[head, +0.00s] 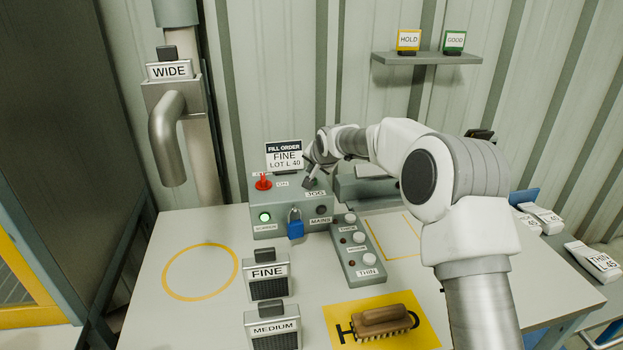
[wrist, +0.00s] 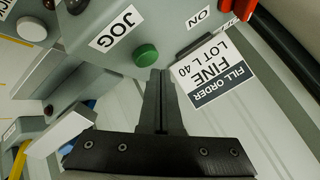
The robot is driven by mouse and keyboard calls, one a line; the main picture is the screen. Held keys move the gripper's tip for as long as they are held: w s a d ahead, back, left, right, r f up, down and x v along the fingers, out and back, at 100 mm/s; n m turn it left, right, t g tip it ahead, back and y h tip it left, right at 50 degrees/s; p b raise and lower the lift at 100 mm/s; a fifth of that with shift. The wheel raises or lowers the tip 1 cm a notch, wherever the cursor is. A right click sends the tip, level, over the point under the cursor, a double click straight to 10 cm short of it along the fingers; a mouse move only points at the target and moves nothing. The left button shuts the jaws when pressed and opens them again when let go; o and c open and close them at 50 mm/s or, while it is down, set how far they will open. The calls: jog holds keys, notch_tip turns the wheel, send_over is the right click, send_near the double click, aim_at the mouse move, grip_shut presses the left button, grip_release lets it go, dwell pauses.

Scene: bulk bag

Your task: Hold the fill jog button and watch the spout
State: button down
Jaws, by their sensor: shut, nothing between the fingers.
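The grey control box (head: 283,205) stands on the table by the wall, with a JOG label on its sloped top. The green jog button (wrist: 146,55) shows beside that label in the wrist view; in the head view my gripper hides it. My gripper (head: 307,184) is shut and empty over the box top. In the wrist view its fingertips (wrist: 159,73) are right at the button's edge; I cannot tell whether they touch it. The spout (head: 168,138), a bent grey pipe, hangs at the left under a holder marked WIDE (head: 169,70). I see no material coming from it.
A fill order sign (head: 284,156) reads FINE, LOT L 40. A red switch (head: 263,183), a lit green lamp (head: 264,217) and a blue padlock (head: 296,229) are on the box. A button panel (head: 360,270), FINE (head: 268,287) and MEDIUM (head: 272,342) screens and a brush (head: 381,320) are nearer.

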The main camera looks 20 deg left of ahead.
jog(key=shift+r+p, duration=1.45)
jog(key=shift+r, duration=1.05)
